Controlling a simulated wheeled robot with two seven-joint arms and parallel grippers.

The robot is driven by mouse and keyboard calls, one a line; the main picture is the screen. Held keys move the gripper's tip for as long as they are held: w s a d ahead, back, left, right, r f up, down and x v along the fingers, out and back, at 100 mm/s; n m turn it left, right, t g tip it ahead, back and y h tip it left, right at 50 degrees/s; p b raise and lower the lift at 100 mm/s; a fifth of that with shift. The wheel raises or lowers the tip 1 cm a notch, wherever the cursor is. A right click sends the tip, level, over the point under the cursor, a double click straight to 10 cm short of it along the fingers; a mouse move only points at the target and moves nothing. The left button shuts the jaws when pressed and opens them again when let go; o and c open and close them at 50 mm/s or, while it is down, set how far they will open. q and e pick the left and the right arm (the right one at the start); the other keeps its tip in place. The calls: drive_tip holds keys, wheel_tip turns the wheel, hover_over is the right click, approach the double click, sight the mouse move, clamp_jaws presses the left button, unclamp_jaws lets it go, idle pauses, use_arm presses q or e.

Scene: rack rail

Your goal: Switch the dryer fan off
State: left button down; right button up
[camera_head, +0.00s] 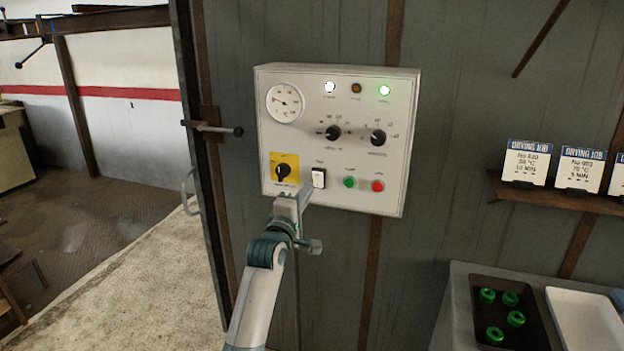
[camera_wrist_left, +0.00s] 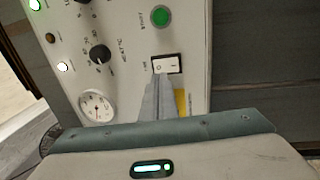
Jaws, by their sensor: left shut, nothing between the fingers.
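A pale control panel (camera_head: 338,140) hangs on the grey metal wall. A white rocker switch (camera_head: 318,178) in a black frame sits low on it, between a yellow-backed rotary switch (camera_head: 283,171) and a green button (camera_head: 349,182). My right gripper is not in view.
The panel also has a red button (camera_head: 377,186), two black knobs, a gauge (camera_head: 285,103), and lamps, with the white and green (camera_head: 384,90) lit. A shelf with job cards (camera_head: 527,163) is at right. A bench with green rings (camera_head: 487,295) and a white tray (camera_head: 585,318) stands below.

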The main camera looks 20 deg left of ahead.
sight(316, 176)
use_arm(q)
drive_tip(key=shift+w+r+p, duration=0.15)
drive_tip(key=shift+w+p, duration=0.3)
drive_tip(key=shift+w, duration=0.75)
drive_tip(key=shift+w+r+p, duration=0.15)
drive_tip(key=shift+w+p, duration=0.3)
drive_tip(key=shift+w, duration=0.75)
drive_tip(key=shift+w+d+r, duration=0.1)
drive_tip(key=shift+w, duration=0.05)
